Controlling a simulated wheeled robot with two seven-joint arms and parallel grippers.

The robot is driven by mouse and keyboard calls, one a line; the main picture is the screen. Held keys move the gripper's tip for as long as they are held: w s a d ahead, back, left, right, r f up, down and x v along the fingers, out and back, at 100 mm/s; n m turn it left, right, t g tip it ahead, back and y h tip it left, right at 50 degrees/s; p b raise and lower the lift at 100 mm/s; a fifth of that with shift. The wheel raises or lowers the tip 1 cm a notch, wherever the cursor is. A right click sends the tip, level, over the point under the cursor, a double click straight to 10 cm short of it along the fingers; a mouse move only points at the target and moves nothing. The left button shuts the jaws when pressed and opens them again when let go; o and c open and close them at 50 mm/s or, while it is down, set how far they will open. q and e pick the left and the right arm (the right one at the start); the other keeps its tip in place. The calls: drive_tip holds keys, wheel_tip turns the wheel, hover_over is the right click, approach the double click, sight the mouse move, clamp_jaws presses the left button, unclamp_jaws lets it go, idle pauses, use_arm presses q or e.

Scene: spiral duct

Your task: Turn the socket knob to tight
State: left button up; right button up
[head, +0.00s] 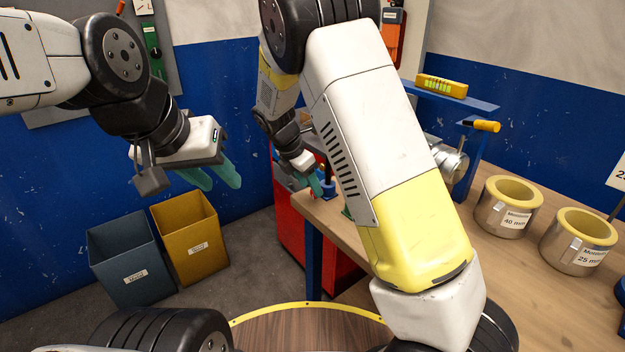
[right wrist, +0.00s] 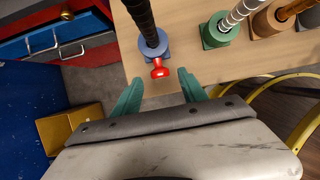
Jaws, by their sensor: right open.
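In the right wrist view a red knob (right wrist: 158,69) sticks out from the side of a blue socket (right wrist: 154,48) at the bench edge. A dark ribbed duct (right wrist: 142,18) stands in that socket. My right gripper (right wrist: 160,92) is open and empty, its teal fingers either side of the knob's line but short of it, with a gap. In the head view my right gripper (head: 311,182) is at the bench's far left corner, partly hidden by my own arm; the knob is not clear there. My left gripper (head: 214,177) hangs in the air at the left, fingers apart and empty.
A green socket (right wrist: 215,32) and a brown socket (right wrist: 268,22) with ducts stand along the bench. Two silver rolls (head: 508,207) (head: 578,241) lie at the bench's right. A grey bin (head: 130,262) and a yellow bin (head: 190,238) stand on the floor.

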drive_tip(key=shift+x, duration=1.3)
clamp_jaws()
